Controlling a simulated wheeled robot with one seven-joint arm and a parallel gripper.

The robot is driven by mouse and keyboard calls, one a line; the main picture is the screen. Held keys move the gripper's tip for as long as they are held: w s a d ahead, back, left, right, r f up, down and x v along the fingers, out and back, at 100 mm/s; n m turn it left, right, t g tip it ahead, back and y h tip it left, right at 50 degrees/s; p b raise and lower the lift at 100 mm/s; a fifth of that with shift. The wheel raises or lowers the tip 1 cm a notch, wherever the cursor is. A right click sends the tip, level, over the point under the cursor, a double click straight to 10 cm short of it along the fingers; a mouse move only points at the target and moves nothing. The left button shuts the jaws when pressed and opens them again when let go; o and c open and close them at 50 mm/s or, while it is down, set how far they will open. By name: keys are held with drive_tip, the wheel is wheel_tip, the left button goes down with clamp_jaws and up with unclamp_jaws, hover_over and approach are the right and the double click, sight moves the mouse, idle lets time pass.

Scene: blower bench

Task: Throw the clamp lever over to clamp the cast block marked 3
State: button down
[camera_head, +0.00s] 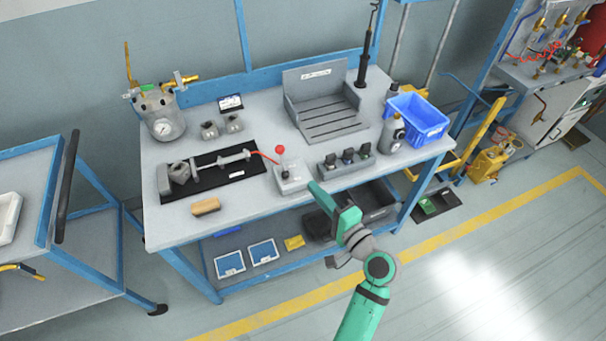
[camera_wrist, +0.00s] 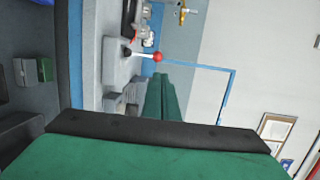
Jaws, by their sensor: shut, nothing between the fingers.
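A cast block (camera_head: 180,172) sits at the left end of a black clamp base (camera_head: 215,177) on the bench. A metal clamp rod (camera_head: 232,160) runs right from it to a thin red-handled lever (camera_head: 266,157), which lies low and slanted. I cannot read a 3 on the block. My gripper (camera_head: 315,188) is shut and empty, at the bench's front edge, right of the clamp and apart from it. Its green fingers (camera_wrist: 166,96) also show in the wrist view.
A grey box (camera_head: 292,178) with an upright red-ball lever (camera_head: 280,150) stands between my gripper and the clamp; the ball also shows in the wrist view (camera_wrist: 158,57). A switch block (camera_head: 346,164) stands right of it. A brush (camera_head: 206,207) lies in front.

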approach(281, 149)
drive_tip(key=x, duration=0.4)
drive_tip(key=shift+f, duration=0.3)
drive_tip(key=shift+w+a, duration=0.1)
drive_tip(key=shift+a, duration=0.15)
drive_tip(key=shift+w+a+r, duration=0.1)
drive_tip(key=shift+w, duration=0.4)
drive_tip(key=shift+w+a+r, duration=0.1)
drive_tip(key=shift+w+a, duration=0.05)
drive_tip(key=shift+w, duration=0.3)
